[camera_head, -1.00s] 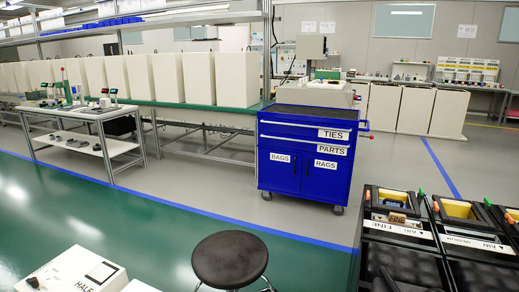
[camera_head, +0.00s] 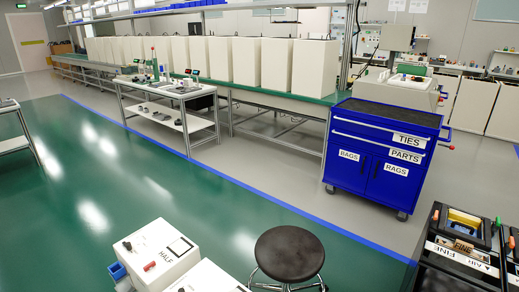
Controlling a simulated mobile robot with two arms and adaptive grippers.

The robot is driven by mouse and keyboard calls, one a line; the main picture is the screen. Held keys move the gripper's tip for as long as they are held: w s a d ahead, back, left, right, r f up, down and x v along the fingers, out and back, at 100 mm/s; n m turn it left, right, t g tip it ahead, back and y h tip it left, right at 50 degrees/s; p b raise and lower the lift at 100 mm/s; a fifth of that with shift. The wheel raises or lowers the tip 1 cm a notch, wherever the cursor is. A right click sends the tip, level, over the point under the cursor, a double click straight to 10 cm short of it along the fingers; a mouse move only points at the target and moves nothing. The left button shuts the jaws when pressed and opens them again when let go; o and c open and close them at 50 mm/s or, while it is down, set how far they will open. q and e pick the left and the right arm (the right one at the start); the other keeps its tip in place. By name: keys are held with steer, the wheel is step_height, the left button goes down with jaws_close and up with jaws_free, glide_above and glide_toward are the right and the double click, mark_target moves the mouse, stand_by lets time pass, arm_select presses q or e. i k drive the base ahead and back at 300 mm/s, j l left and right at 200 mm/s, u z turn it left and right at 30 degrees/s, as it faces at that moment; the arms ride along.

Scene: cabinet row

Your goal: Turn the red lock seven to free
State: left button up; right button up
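No lock marked seven can be made out. A white box (camera_head: 150,252) lettered HALF stands at the bottom of the head view. It has a small red part (camera_head: 149,267) on its top and a dark knob (camera_head: 127,246) near its left corner; I cannot tell whether either is a lock. A small red knob (camera_head: 452,148) sticks out near the right side of the blue cabinet (camera_head: 372,165); its kind is unclear. Neither of my grippers shows in the view.
A black round stool (camera_head: 289,254) stands beside the white box. A black bench unit (camera_head: 455,262) fills the bottom right corner. A white two-shelf table (camera_head: 165,113) stands before a row of white panels (camera_head: 246,61). The green floor (camera_head: 95,190) is clear at left.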

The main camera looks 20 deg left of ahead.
mark_target(150, 266)
steer(key=u, duration=1.45)
steer(key=i+j+z, duration=0.2)
steer(key=i+j, duration=0.35)
steer(key=i, duration=0.05)
